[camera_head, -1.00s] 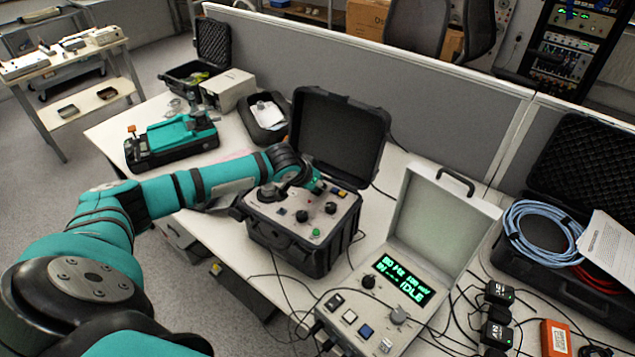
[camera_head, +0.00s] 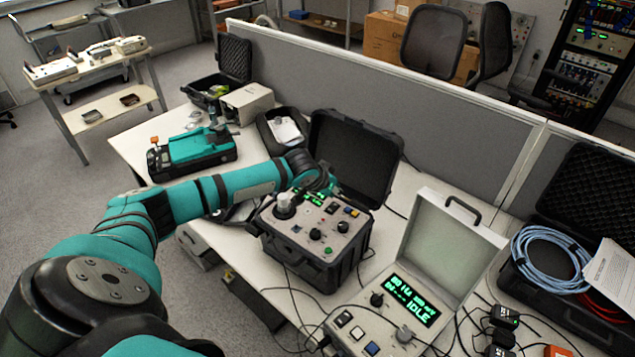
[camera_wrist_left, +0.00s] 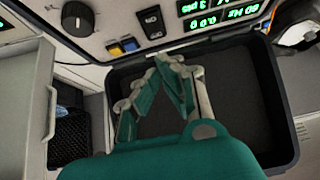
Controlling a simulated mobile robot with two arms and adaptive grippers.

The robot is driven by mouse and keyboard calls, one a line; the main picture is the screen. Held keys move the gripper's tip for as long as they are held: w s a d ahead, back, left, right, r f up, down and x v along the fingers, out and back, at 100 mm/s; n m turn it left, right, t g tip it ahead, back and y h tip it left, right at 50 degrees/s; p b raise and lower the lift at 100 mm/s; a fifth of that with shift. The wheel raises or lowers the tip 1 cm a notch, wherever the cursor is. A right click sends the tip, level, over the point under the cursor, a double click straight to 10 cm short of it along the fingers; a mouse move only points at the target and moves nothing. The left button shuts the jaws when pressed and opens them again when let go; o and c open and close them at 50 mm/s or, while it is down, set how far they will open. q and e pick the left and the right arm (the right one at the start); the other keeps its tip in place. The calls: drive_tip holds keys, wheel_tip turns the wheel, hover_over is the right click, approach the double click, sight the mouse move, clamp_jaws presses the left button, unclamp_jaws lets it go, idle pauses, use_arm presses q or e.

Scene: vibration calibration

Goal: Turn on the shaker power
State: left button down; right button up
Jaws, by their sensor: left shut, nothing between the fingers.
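A black-cased unit with a grey control panel (camera_head: 297,228), which looks like the shaker, stands open on the table. A pale cylinder (camera_head: 285,205) stands on its panel among dark knobs. In the left wrist view, a panel shows a black rocker switch (camera_wrist_left: 152,22), yellow and blue buttons (camera_wrist_left: 124,47), a dark knob (camera_wrist_left: 77,18) and lit green displays (camera_wrist_left: 217,12). My left gripper (camera_wrist_left: 169,62) is shut and empty, its fingertips just below the rocker switch in that view. Contact cannot be told. In the head view my left wrist covers the panel's back edge. My right gripper is not in view.
The unit's raised black lid (camera_head: 352,155) stands behind my left wrist. A grey instrument (camera_head: 387,318) reading IDLE sits to the right, with cables around it. A grey partition (camera_head: 400,100) closes the table's back.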

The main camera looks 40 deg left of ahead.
use_arm(q)
drive_tip(key=shift+s+r+b, duration=0.3)
drive_tip(key=shift+s+b, duration=0.1)
drive_tip(key=shift+s, duration=0.1)
drive_tip(key=shift+s+r+b, duration=0.25)
drive_tip(key=shift+s+b, duration=0.15)
drive_tip(key=shift+s, duration=0.05)
drive_tip(key=s+f+b+v, duration=0.1)
drive_tip(key=v, duration=0.6)
drive_tip(key=shift+s+r+b, duration=0.3)
drive_tip(key=shift+s+b, duration=0.05)
drive_tip(key=shift+s, duration=0.05)
